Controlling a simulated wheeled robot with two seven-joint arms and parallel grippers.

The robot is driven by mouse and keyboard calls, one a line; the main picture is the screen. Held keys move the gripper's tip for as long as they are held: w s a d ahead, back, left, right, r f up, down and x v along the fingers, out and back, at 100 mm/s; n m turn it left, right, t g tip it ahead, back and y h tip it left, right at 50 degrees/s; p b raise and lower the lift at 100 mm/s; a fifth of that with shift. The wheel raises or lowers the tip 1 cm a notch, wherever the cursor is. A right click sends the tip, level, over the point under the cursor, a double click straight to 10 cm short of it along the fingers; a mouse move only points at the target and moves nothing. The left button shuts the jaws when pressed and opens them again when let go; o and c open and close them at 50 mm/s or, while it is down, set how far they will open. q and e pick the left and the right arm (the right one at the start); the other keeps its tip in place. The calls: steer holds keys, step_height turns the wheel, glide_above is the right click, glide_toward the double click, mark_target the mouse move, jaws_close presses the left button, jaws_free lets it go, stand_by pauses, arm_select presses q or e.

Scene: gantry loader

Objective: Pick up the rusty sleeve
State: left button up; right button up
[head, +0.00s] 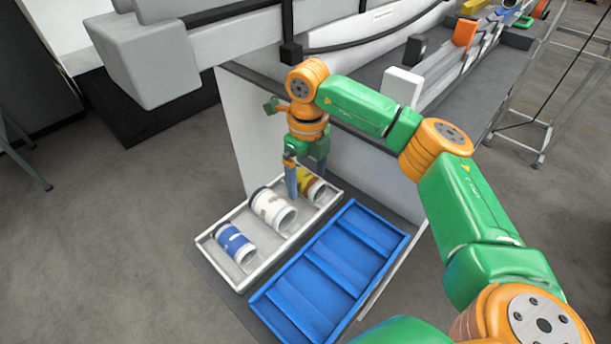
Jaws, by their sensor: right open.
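Three sleeves lie on their sides in a white tray (258,271). A yellow-brown sleeve (315,190) with pale parts is at the far end and looks closest to rusty, though I cannot be sure. A white sleeve with grey-brown patches (270,208) lies in the middle, and a blue and white sleeve (234,243) at the near end. My right gripper (305,183) points down, open, at the yellow-brown sleeve, with one finger in front of its left part. Whether the fingers touch it cannot be told. My left gripper is not in view.
An empty blue tray (306,293) with dividers lies right of the white tray. A pale machine panel (262,140) stands close behind the trays. Grey machine housings (150,58) are at the back left. The floor at left is open.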

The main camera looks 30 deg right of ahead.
steer(key=shift+w+f, duration=0.2)
steer(key=shift+f, duration=0.4)
steer(key=shift+w+f, duration=0.25)
steer(key=shift+f, duration=0.05)
steer(key=shift+s+r, duration=0.15)
steer(key=c, duration=0.9)
jaws_close()
